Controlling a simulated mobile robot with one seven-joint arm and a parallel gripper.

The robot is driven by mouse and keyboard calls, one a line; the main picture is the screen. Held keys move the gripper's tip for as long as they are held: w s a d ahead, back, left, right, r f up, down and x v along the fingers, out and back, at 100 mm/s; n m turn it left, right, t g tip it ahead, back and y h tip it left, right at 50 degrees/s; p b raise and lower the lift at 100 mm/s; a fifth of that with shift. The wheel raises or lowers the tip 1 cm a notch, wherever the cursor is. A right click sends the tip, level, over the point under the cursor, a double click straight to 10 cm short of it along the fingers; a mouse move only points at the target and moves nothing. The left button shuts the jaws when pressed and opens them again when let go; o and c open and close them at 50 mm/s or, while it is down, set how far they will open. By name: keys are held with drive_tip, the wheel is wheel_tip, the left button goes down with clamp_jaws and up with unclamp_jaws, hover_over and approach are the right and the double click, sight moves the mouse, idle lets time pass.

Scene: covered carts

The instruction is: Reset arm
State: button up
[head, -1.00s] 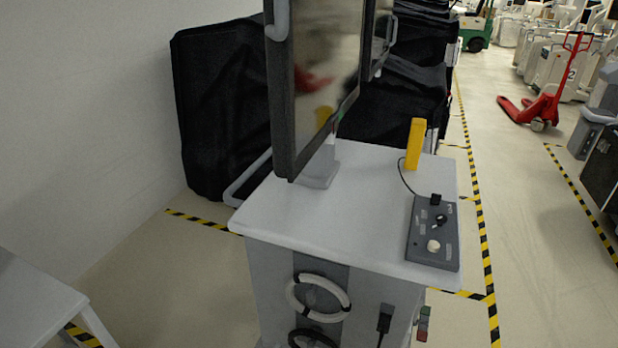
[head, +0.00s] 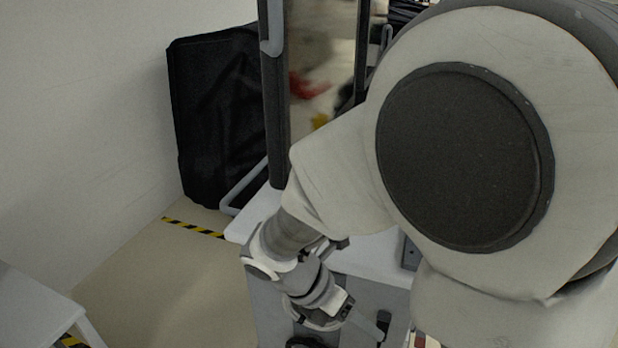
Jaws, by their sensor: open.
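My arm fills the right half of the head view, with a large pale joint and dark round cap close to the camera. The forearm runs down and left to the wrist, in front of the cart. My gripper (head: 358,320) is at the lower middle, near the cart's front face, pointing down and right. It is open, and I see nothing between its fingers. The fingertips are small and partly hard to make out.
The grey cart (head: 268,310) carries a tall dark-framed screen (head: 275,110). Its control box (head: 411,253) is mostly hidden by my arm. A black covered cart (head: 215,120) stands by the white wall (head: 85,120). A pale table (head: 30,305) is at lower left. Floor between is clear.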

drive_tip(key=s+d+r+m+t+y, duration=0.1)
drive_tip(key=s+r+m+y, duration=0.1)
drive_tip(key=r+m, duration=0.3)
drive_tip(key=s+d+r+m+t+y, duration=0.2)
drive_tip(key=r+m, duration=0.3)
drive_tip(key=m, duration=0.7)
drive_tip(key=s+d+r+m+t+y, duration=0.2)
drive_tip(key=r+m, duration=0.3)
drive_tip(key=m, duration=0.4)
drive_tip(key=shift+d+r+y, duration=0.25)
drive_tip(key=shift+y, duration=0.55)
